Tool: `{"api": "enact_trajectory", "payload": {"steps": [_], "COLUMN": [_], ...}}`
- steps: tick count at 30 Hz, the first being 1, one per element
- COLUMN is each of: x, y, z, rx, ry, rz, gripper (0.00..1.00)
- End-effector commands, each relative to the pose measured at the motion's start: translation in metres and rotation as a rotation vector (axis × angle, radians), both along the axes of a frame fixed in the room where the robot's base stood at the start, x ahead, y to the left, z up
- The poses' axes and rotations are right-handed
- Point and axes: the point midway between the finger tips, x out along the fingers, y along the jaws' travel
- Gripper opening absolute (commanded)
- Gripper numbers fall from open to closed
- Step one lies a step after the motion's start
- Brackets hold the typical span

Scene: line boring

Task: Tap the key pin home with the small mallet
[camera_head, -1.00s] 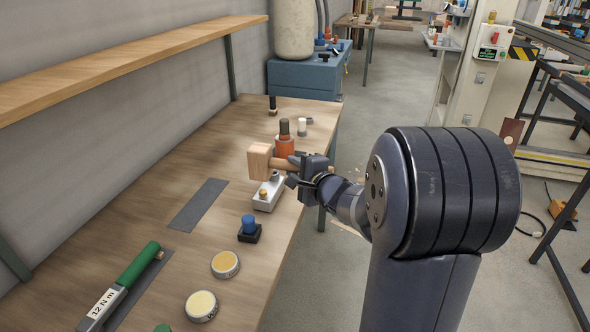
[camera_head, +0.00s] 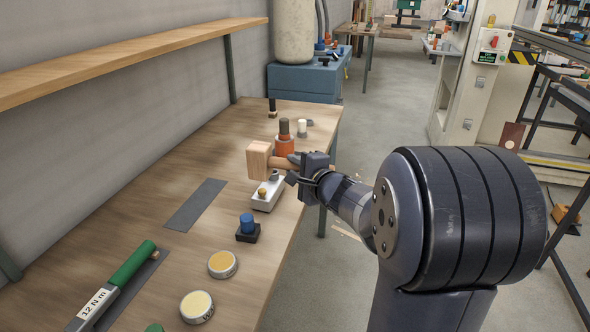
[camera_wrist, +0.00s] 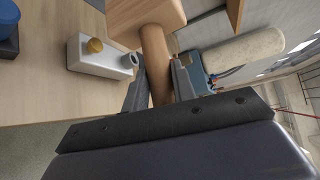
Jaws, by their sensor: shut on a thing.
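The small wooden mallet (camera_head: 259,160) is in my gripper (camera_head: 299,165), with its block head to the left and its handle between the fingers. In the wrist view my gripper (camera_wrist: 160,85) is shut on the handle of the mallet (camera_wrist: 155,50). The mallet is in the air above a light grey block (camera_head: 267,194). This block carries a brass-coloured round pin (camera_head: 262,192), perhaps the key pin, and a grey round piece. The wrist view also shows the block (camera_wrist: 102,56) and the brass pin (camera_wrist: 95,46), apart from the mallet head.
A blue knob on a black base (camera_head: 247,228), two round tins (camera_head: 222,264) and a green-handled torque tool (camera_head: 120,275) lie nearer on the bench. An orange piece with a dark top (camera_head: 284,140) stands behind the mallet. A shelf (camera_head: 130,60) overhangs the left side.

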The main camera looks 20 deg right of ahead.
Motion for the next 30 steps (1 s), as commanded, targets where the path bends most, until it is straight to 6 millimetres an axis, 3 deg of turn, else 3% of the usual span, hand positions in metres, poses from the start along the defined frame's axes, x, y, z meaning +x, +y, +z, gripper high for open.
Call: {"api": "enact_trajectory", "payload": {"steps": [1, 15, 17, 24, 30], "x": [0.000, 0.000, 0.000, -0.001, -0.001], "y": [0.000, 0.000, 0.000, 0.000, 0.000], "z": [-0.012, -0.067, -0.059, -0.071, -0.068], "rx": [0.000, 0.000, 0.000, -0.003, -0.004], "ry": [-0.004, -0.002, 0.000, 0.007, 0.012], "rz": [0.000, 0.001, 0.000, 0.001, 0.000], "gripper": [0.00, 0.00, 0.00, 0.00, 0.00]}}
